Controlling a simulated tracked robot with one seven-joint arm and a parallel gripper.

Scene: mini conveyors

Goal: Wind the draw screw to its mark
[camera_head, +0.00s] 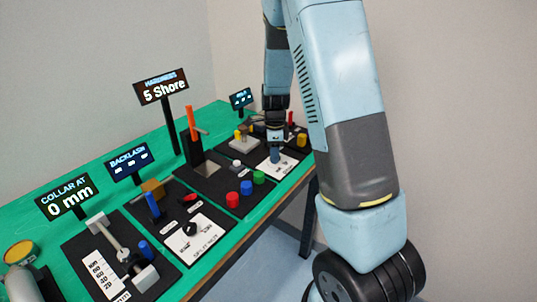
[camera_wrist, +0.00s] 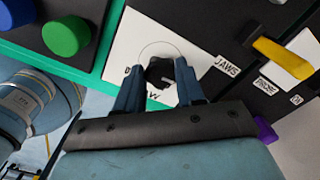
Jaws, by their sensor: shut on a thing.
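The draw screw's black knob (camera_wrist: 158,72) sits on a white plate (camera_wrist: 124,62) in the wrist view. The plate's lettering is partly hidden, with "AW" showing below the knob. My gripper (camera_wrist: 158,80) is shut on the knob, one blue finger on each side. In the head view my gripper (camera_head: 275,154) reaches down onto the white plate (camera_head: 287,169) at the far right of the bench, and the knob is hidden there. A thin curved line shows around the knob, but I cannot make out a mark. The small far display (camera_head: 240,98) is too small to read.
A yellow handle (camera_wrist: 283,58) stands right of the plate, near labels "JAWS" and "PROBE". A green button (camera_wrist: 66,36) is to the left. The hardness display (camera_head: 161,88) reads 5 Shore and the collar display (camera_head: 67,197) reads 0 mm. An orange-topped post (camera_head: 191,123) stands behind.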

